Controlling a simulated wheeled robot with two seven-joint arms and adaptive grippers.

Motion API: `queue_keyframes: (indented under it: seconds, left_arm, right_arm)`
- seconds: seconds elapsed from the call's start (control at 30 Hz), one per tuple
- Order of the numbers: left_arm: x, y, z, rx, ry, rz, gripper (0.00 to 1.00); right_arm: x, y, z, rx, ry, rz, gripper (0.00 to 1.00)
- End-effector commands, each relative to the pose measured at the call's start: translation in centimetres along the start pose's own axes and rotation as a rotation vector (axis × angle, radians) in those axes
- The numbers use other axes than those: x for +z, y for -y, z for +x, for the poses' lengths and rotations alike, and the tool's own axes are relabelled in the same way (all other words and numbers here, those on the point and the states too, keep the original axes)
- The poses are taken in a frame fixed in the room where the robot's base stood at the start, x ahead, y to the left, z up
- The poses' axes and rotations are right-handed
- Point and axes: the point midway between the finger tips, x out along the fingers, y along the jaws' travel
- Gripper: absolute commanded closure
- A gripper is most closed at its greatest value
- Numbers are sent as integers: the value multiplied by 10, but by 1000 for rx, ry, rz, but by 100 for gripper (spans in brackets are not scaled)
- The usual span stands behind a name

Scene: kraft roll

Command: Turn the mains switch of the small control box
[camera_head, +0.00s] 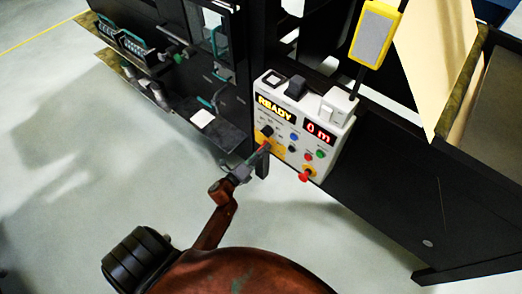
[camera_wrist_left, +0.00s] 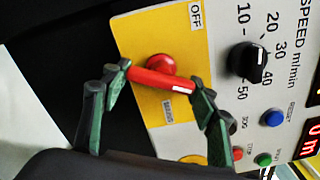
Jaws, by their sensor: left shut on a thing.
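The small control box (camera_head: 298,116) is white, with lit READY and 0 m displays, mounted on the dark machine frame. Its red mains switch bar (camera_wrist_left: 150,79) sits on a yellow plate (camera_wrist_left: 150,35) in the left wrist view. The bar lies nearly crosswise in that view, its white mark at the right end, with an OFF label (camera_wrist_left: 196,15) above right. My left gripper (camera_head: 258,155) reaches the box's lower left corner. In the wrist view its fingers (camera_wrist_left: 161,81) are shut on the bar, one at each end. My right gripper is not in view.
A black speed knob (camera_wrist_left: 247,63) and a blue button (camera_wrist_left: 273,118) are close beside the right finger. A red mushroom button (camera_head: 305,175) sticks out at the box's lower edge. A dark shelf rack (camera_head: 180,75) stands left. The floor (camera_head: 90,200) in front is clear.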

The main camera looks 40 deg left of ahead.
Motion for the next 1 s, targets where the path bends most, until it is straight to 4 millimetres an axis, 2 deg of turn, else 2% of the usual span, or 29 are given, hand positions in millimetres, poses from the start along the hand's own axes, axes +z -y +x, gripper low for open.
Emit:
queue_keyframes:
  seconds: [1.0]
  left_arm:
    - [3,7,0,1,-1,-956,70]
  right_arm:
    - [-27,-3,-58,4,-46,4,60]
